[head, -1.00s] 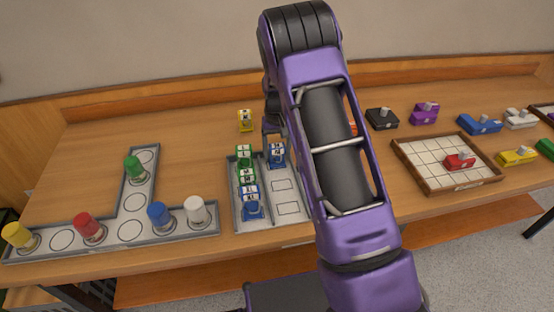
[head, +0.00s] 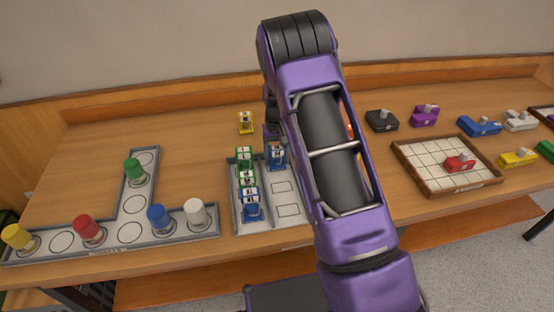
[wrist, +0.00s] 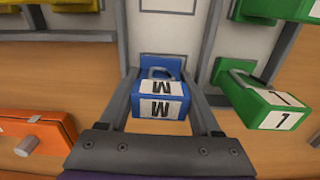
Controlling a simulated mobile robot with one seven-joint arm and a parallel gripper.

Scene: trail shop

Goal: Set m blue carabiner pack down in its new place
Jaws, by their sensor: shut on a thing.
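The m blue carabiner pack (head: 277,157) is at the far end of the right column of the grey two-column tray (head: 292,231). In the wrist view the blue pack (wrist: 160,104) shows its M labels and a grey carabiner on top. My gripper (wrist: 160,92) is shut on it, one finger on each side. In the head view my gripper (head: 273,138) is partly hidden by my arm. The pack looks upright over the end cell; I cannot tell whether its base touches the tray. Empty outlined cells lie in the same column, nearer me.
Green packs (head: 244,155) and a blue pack (head: 252,210) fill the tray's left column, close beside the held pack. A yellow pack (head: 246,122) stands behind the tray. An orange block (wrist: 38,132) lies to the side. A framed board (head: 420,162) is farther right.

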